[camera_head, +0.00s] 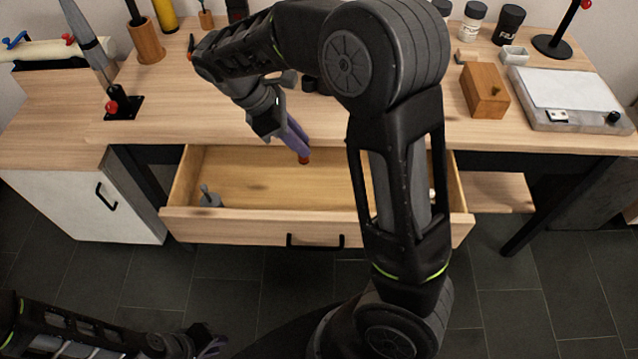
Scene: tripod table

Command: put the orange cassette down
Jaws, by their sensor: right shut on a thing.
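My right gripper (301,150) reaches down over the open drawer (330,215) at the front of the table. Its purple fingers are shut on a small orange-red piece, which I take to be the orange cassette (304,160). Only a little of the cassette shows at the fingertips. I cannot tell whether it touches the drawer's floor. My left gripper (215,345) is low at the bottom left, in front of the table and away from the drawer. It is too small and dark to tell whether it is open.
A grey knobbed piece (209,197) sits in the drawer's left end. The drawer's middle floor is bare. A wooden box (484,91) and a grey-framed white plate (570,92) stand on the tabletop at right. My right arm hides part of the drawer's right side.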

